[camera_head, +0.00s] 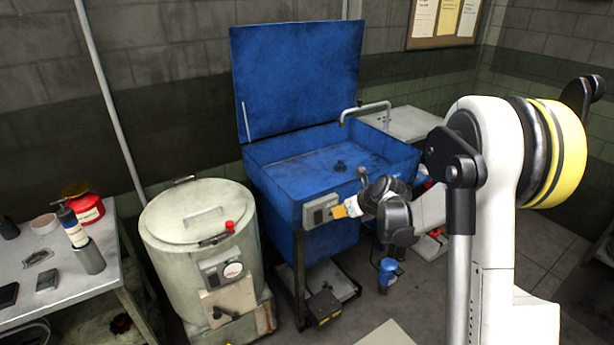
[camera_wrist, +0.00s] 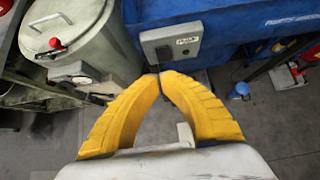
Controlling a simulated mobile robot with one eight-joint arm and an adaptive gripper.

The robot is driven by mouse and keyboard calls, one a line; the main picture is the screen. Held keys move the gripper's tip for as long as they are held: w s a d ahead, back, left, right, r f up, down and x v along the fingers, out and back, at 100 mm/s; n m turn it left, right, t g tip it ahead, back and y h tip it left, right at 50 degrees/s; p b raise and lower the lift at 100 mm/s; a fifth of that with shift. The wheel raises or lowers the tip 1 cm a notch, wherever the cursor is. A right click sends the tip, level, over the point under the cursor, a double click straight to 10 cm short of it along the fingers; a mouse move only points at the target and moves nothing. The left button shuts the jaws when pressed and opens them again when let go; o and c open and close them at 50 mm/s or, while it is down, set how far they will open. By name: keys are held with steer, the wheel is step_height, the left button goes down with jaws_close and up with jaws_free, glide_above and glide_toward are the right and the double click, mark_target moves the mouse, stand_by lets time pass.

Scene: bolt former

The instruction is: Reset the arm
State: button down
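My gripper (camera_head: 346,208) is at the end of my arm, in front of the blue wash basin (camera_head: 290,190). In the wrist view its two yellow fingers (camera_wrist: 159,74) meet at the tips with nothing between them. The tips are near a grey switch box (camera_head: 320,211) on the basin's front; it also shows in the wrist view (camera_wrist: 170,42). I cannot tell whether they touch it. My arm extends in from the right of the head view, bent at the elbow.
A round pale tank (camera_head: 200,225) stands left of the basin. A work table (camera_head: 60,265) with a red can (camera_head: 84,204) and bottles is at far left. The basin's lid (camera_head: 298,75) is up. A small blue bottle (camera_head: 388,271) stands on the floor.

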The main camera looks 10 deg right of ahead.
steer(key=s+a+r+n+g+h, duration=0.1)
steer(key=s+a+r+n, duration=0.3)
steer(key=s+r+n, duration=0.35)
steer(key=s+a+r+n, duration=0.4)
steer(key=s+r+n, duration=0.2)
steer(key=s+n, duration=0.25)
steer(key=s+a+n+h, duration=0.1)
steer(key=s+n, duration=1.5)
steer(key=s, duration=0.3)
steer(key=shift+a+f+h, duration=0.2)
steer(key=shift+a+h, duration=0.1)
steer(key=shift+h, duration=0.1)
